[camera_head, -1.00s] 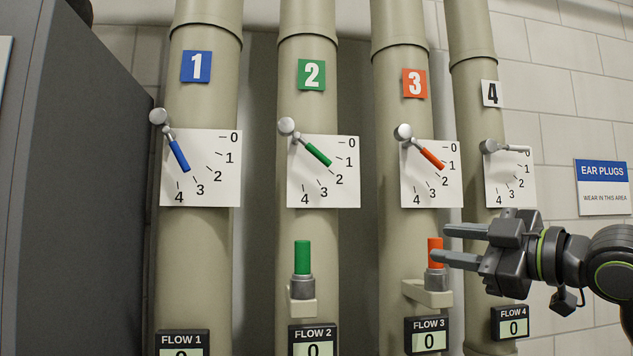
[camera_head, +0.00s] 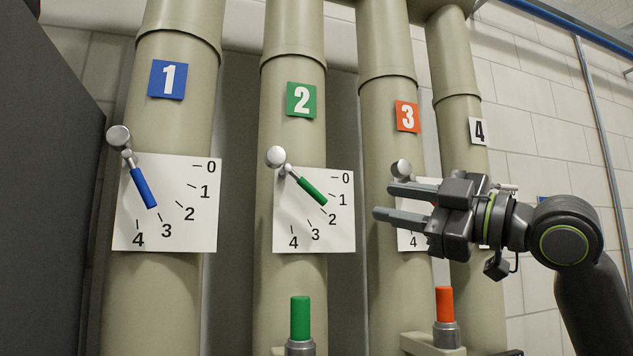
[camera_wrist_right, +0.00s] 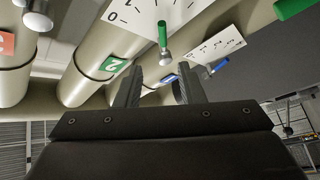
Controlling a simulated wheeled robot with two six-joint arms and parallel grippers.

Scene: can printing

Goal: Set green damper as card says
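The green damper handle (camera_head: 312,191) hangs from a round metal knob (camera_head: 276,157) at dial plate 2 (camera_head: 338,235), on the pipe with the green 2 tag (camera_head: 301,100). It points down-right, close to the 2 mark. In the right wrist view the green handle (camera_wrist_right: 162,33) shows ahead of the fingers, apart from them. My right gripper (camera_head: 388,203) is open and empty, right of dial 2 and covering much of dial 3. Its two spread fingers also show in the wrist view (camera_wrist_right: 160,90). My left gripper is not in view. No instruction card is visible.
The blue handle (camera_head: 143,188) on pipe 1 points near 3. A green cylinder (camera_head: 300,318) stands below dial 2, and an orange one (camera_head: 445,304) below dial 3. A dark cabinet (camera_head: 50,200) fills the left.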

